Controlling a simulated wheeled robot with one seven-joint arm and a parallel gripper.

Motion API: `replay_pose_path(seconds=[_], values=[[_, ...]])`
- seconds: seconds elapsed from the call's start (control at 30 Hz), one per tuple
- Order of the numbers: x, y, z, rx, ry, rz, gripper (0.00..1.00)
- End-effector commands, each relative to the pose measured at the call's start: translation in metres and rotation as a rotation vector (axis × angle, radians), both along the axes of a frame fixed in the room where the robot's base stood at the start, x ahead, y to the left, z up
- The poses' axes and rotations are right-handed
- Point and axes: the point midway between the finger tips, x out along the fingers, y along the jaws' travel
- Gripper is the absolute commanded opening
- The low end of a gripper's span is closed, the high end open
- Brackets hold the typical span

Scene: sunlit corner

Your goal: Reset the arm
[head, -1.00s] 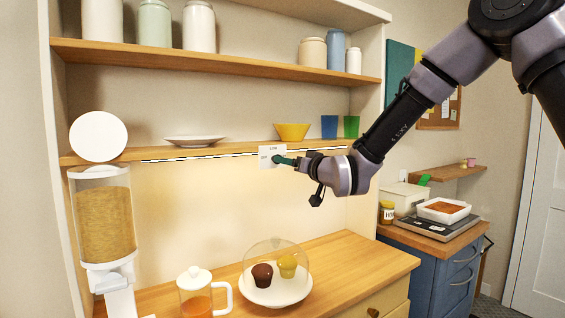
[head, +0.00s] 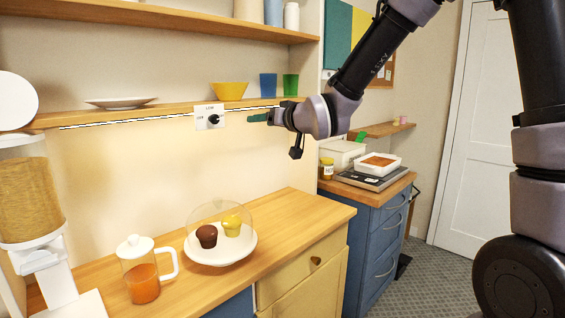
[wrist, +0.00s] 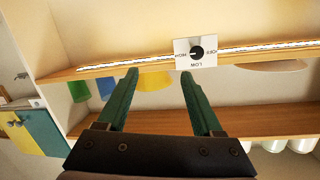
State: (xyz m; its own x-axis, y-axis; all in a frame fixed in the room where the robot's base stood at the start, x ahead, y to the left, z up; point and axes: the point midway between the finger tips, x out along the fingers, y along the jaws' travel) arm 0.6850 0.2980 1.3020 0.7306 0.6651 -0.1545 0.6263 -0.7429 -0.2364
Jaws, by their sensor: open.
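My gripper (head: 258,118) is near the shelf front, just right of a white switch plate (head: 209,117) with a black knob (head: 213,119). In the wrist view my gripper (wrist: 158,75) has its two green fingers spread apart with nothing between them. The switch plate (wrist: 181,52) shows there beyond the fingertips, upside down, with its black knob (wrist: 197,53) apart from both fingers. A lit strip (head: 130,121) runs along the shelf edge on both sides of the plate.
A yellow bowl (head: 229,91), blue cup (head: 268,84) and green cup (head: 291,84) stand on the shelf (head: 75,117) behind my gripper. Below, the wooden counter (head: 300,212) holds a glass pot (head: 142,284) and domed cakes. Open floor (head: 425,280) lies at right.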

Motion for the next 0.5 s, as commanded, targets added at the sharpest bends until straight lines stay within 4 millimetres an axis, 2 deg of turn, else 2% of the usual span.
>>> replay_pose_path(seconds=[0.03,0.13,0.27,0.3,0.4,0.5], values=[[0.005,-0.03,0.01,-0.041,0.021,-0.058,0.68],[0.006,-0.095,0.019,-0.126,0.108,-0.179,0.68],[-0.013,-0.179,0.028,-0.196,0.246,-0.333,0.68],[-0.023,-0.203,0.03,-0.208,0.294,-0.378,0.68],[-0.058,-0.259,0.034,-0.216,0.419,-0.479,0.68],[-0.102,-0.304,0.035,-0.195,0.55,-0.56,0.68]])
